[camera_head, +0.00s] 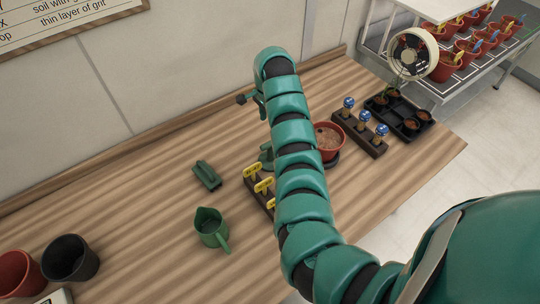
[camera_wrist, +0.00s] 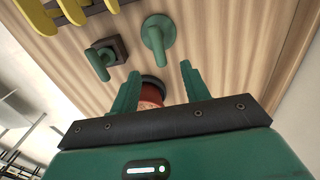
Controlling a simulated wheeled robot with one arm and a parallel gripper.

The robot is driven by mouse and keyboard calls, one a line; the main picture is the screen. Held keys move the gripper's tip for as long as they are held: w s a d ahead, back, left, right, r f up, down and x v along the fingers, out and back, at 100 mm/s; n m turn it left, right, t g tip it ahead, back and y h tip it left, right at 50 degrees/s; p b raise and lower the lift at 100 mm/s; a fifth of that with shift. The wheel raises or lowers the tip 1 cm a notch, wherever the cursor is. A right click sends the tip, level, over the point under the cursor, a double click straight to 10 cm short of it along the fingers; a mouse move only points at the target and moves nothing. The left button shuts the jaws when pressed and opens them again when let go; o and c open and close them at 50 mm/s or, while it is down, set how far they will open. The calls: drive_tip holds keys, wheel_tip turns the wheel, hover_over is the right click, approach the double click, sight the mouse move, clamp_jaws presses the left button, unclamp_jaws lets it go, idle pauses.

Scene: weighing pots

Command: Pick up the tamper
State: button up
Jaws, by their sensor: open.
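A green tool with a round base and upright handle, seemingly the tamper (camera_wrist: 157,38), stands on the bench in the wrist view, ahead of the gap between my fingers. Beside it stands a dark square block with a green handle (camera_wrist: 103,58). In the head view a green piece (camera_head: 266,155), perhaps the tamper, shows partly behind my arm. In the head view the gripper is mostly hidden behind my arm.
Yellow labels (camera_head: 264,185) stand in a row close by. A red pot of soil (camera_head: 329,137) is right of my arm, near a rack with blue-topped items (camera_head: 358,136).

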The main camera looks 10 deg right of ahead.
sight(270, 142)
wheel_tip(270, 142, down, 8)
drive_tip(key=b, duration=0.3)
drive_tip(key=shift+f, duration=0.25)
drive_tip(key=shift+s+d+f+p, duration=0.1)
drive_tip(key=shift+d+f+p, duration=0.05)
drive_tip(key=shift+f+p, duration=0.4)
drive_tip(key=shift+s+d+f+p, duration=0.1)
drive_tip(key=shift+f+p, duration=0.25)
drive_tip(key=shift+f, duration=1.65)
clamp_jaws()
